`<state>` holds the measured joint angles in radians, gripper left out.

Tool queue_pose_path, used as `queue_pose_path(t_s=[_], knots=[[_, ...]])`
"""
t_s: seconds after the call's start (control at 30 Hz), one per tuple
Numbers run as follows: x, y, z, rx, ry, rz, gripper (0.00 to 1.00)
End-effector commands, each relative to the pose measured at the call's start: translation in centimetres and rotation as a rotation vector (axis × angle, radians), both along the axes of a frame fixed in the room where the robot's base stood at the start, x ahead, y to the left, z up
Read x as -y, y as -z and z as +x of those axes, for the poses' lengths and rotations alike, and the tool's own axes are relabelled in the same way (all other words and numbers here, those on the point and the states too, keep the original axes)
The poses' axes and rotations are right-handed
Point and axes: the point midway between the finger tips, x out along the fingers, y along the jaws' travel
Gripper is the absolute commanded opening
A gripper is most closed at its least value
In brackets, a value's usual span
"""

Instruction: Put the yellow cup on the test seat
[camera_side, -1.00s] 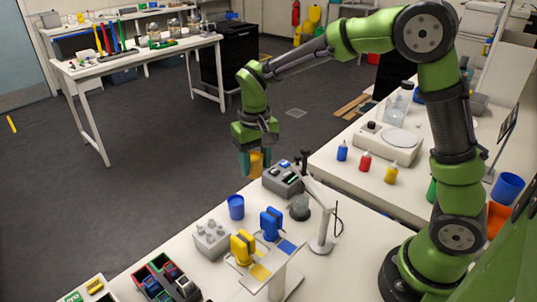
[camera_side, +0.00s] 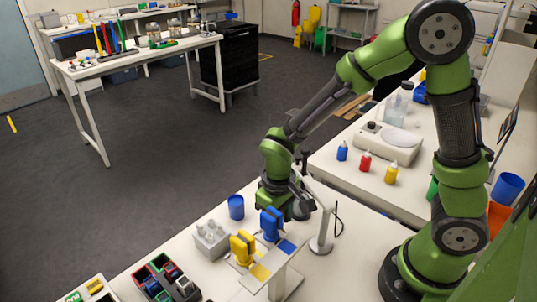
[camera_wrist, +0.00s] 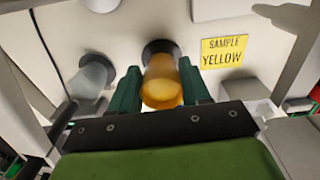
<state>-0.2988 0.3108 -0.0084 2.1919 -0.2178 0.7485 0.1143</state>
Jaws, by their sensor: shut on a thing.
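The yellow cup (camera_wrist: 161,82) is between the two green fingers of my gripper (camera_wrist: 160,90) in the wrist view, and they are shut on it. Its far end overlaps a dark round seat (camera_wrist: 158,47) on the pale surface; I cannot tell whether they touch. A card reading "SAMPLE YELLOW" (camera_wrist: 223,52) lies right of that seat. In the side view my gripper (camera_side: 276,203) is low over the bench, behind the blue clamp-like piece. The cup and fingertips are hidden there.
A grey cup (camera_wrist: 92,75) stands by another dark disc, left of my gripper in the wrist view. A blue cup (camera_side: 236,207), a grey block (camera_side: 211,240), a blue piece (camera_side: 271,224) and a yellow piece (camera_side: 243,248) crowd the bench. A lamp-like stand (camera_side: 321,243) is close on the right.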

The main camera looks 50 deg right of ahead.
Motion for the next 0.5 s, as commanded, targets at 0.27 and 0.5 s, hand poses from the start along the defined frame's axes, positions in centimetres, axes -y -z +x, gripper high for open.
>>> queue_pose_path(t_s=[0.27, 0.5], knots=[[0.0, 1.8, 0.0, 0.001, 0.002, 0.001, 0.16], [0.0, 2.0, 0.0, 0.000, 0.002, 0.000, 0.16]])
